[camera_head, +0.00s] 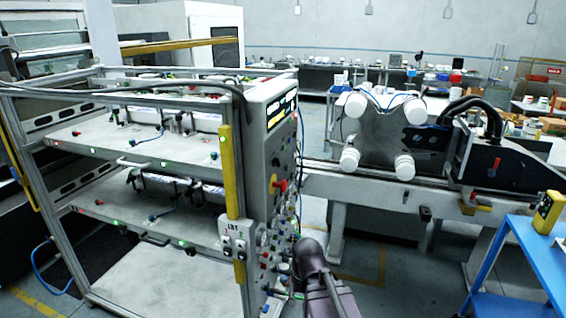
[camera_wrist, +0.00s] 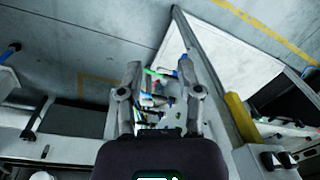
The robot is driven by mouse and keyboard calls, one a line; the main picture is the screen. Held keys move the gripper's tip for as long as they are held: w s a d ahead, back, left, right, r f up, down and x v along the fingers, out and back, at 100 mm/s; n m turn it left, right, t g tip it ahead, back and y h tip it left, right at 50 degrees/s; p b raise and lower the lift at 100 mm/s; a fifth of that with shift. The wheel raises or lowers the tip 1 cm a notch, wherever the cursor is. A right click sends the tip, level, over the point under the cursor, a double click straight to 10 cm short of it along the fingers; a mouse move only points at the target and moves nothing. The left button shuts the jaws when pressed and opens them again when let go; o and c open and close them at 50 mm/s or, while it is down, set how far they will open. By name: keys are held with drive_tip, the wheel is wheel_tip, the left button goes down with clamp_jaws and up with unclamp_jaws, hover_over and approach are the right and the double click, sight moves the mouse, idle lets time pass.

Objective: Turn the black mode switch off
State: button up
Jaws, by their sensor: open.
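The control panel (camera_head: 256,140) stands on the right end of the metal rack, with a red knob on a yellow base and many small buttons below. A small grey box (camera_head: 234,240) with dark switches is mounted beside its lower part; what looks like this box shows at the lower right of the wrist view with black knobs (camera_wrist: 277,160). I cannot tell which control is the black mode switch or how it is set. My gripper (camera_wrist: 160,75) is open in the wrist view, with small coloured controls and wires (camera_wrist: 158,100) seen between its fingers. My arm covers part of the lower panel in the head view.
A yellow post (camera_head: 232,170) runs up beside the panel. The rack shelves (camera_head: 100,215) are at the left. A machine bed with white rollers (camera_head: 355,105) stands behind, and a blue cart (camera_head: 520,262) is at the right. Open floor lies between.

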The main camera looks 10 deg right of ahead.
drive_tip(key=w+r+m+t+y+p, duration=0.1)
drive_tip(key=w+r+m+y+p, duration=0.4)
drive_tip(key=r, duration=0.3)
drive_tip(key=m+t+y+p, duration=0.8)
drive_tip(key=m+y, duration=0.2)
drive_tip(key=m, duration=0.4)
approach(276, 163)
drive_tip(key=v, duration=0.6)
drive_tip(key=shift+w+r, duration=0.15)
drive_tip(key=shift+w, duration=0.05)
drive_tip(key=shift+a, duration=0.1)
drive_tip(key=x, duration=1.3)
drive_tip(key=shift+w+a, duration=0.3)
clamp_jaws()
